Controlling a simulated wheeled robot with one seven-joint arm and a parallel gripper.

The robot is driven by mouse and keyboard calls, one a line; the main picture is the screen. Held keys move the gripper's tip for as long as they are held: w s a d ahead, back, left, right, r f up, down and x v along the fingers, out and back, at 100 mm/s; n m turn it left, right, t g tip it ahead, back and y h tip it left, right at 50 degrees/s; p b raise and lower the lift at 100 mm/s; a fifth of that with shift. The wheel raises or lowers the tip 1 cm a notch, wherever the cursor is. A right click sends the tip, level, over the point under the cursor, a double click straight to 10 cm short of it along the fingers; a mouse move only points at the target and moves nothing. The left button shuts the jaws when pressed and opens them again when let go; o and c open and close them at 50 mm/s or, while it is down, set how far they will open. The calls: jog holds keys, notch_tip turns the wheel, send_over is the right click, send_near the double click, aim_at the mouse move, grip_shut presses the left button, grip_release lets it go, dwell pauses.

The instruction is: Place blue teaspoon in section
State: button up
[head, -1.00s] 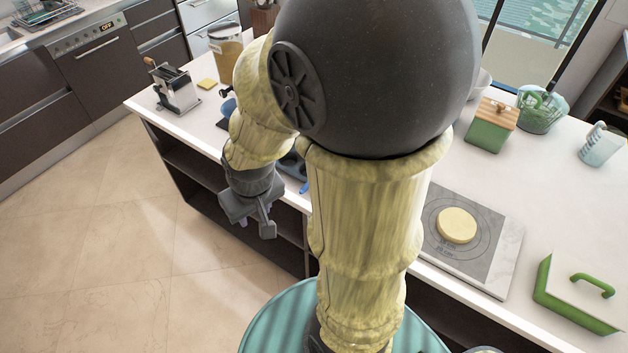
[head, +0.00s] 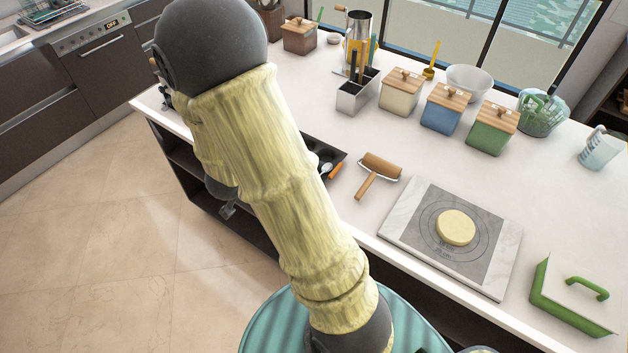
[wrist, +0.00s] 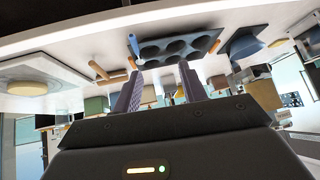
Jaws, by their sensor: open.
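A blue-handled utensil that looks like the blue teaspoon (wrist: 134,46) lies beside a dark muffin tray (wrist: 148,52) in the wrist view, which is tilted and looks along the counter. In the head view my arm hides the blue utensil and much of the tray (head: 336,153). My gripper (wrist: 160,70) is open and empty, its two fingers pointing toward the tray and apart from it. In the head view only a bit of my gripper shows, left of the arm, low by the counter's front edge. A metal holder (head: 357,94) with utensils stands farther back; its sections are hard to make out.
A rolling pin (head: 378,172) lies right of the tray, near an orange-handled tool (head: 335,171). A marble board with dough (head: 456,228) is farther right. Lidded canisters (head: 445,108) and a white bowl (head: 469,82) stand behind. The counter between has free room.

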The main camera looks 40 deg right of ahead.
jog(key=shift+s+d+f+m+g+h, duration=0.2)
jog(key=shift+s+d+m+g+h, duration=0.7)
jog(key=shift+s+d, duration=0.25)
jog(key=shift+f, duration=0.1)
jog(key=x, duration=1.2)
jog(key=shift+w+d, duration=0.15)
jog(key=shift+p+x, duration=0.95)
jog(key=shift+x, duration=1.55)
